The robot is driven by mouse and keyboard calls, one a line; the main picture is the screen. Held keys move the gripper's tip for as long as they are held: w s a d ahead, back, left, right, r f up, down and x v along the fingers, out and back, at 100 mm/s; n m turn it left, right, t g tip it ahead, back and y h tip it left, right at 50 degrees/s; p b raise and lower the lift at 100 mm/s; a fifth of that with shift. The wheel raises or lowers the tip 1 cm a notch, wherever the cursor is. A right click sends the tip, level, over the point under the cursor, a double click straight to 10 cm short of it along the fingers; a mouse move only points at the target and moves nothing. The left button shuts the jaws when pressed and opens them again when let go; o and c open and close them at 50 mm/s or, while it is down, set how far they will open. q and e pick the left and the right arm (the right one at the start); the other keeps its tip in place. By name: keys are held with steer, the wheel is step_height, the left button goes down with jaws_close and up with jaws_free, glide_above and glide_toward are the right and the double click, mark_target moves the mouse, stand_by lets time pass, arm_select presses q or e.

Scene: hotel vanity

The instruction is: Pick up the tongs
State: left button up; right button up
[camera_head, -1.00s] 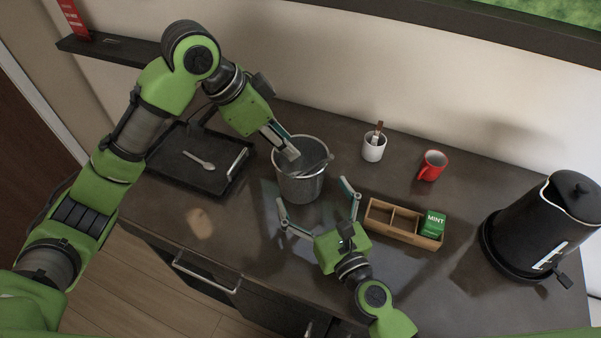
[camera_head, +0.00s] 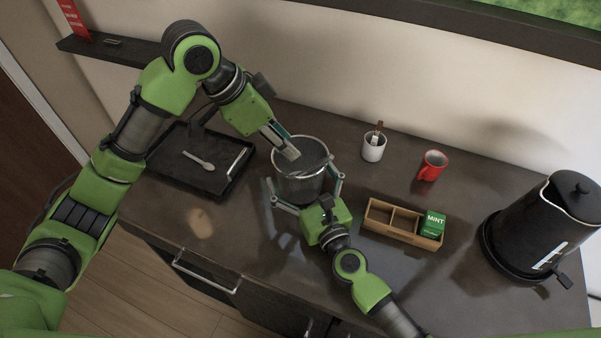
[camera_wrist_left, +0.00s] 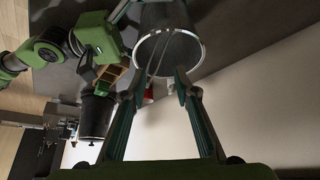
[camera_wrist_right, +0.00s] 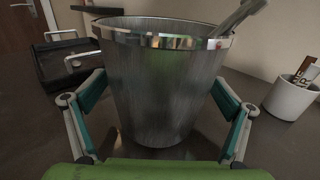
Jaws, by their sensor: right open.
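A metal ice bucket (camera_head: 300,180) stands on the counter. Thin metal tongs (camera_wrist_left: 157,55) seem to lean inside it in the left wrist view; their lower part is hard to make out. My left gripper (camera_head: 289,152) reaches down at the bucket's rim. In the left wrist view (camera_wrist_left: 157,90) its fingers are apart, with nothing clearly held between them. My right gripper (camera_head: 306,184) is open, with one finger on each side of the bucket. In the right wrist view (camera_wrist_right: 157,105) the bucket fills the space between the fingers, with visible gaps at its lower sides.
A black tray (camera_head: 188,181) with a spoon (camera_head: 199,160) lies left of the bucket. A wooden box (camera_head: 393,220) with a green mint packet (camera_head: 434,222), a white cup (camera_head: 374,148), a red mug (camera_head: 433,165) and a black kettle (camera_head: 535,235) stand to the right.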

arm_select(q)
steer(key=shift+o, duration=0.3)
arm_select(e)
steer(key=c, duration=1.5)
steer(key=shift+o, duration=0.2)
arm_select(q)
step_height(320, 180, up, 7)
steer(key=m+g+y, duration=0.2)
steer(key=m+y, duration=0.3)
steer(key=m, duration=0.3)
glide_above(329, 155)
steer(key=d+r, duration=0.1)
steer(key=shift+m, duration=0.4)
steer(key=f, duration=0.6)
steer(key=shift+s+a+f, duration=0.1)
steer(key=shift+s+f, duration=0.1)
steer(key=f, duration=0.2)
steer(key=a+f, duration=0.1)
steer(key=f, duration=0.1)
steer(key=shift+w, duration=0.15)
steer(key=shift+d+f, duration=0.1)
steer(key=shift+f, duration=0.6)
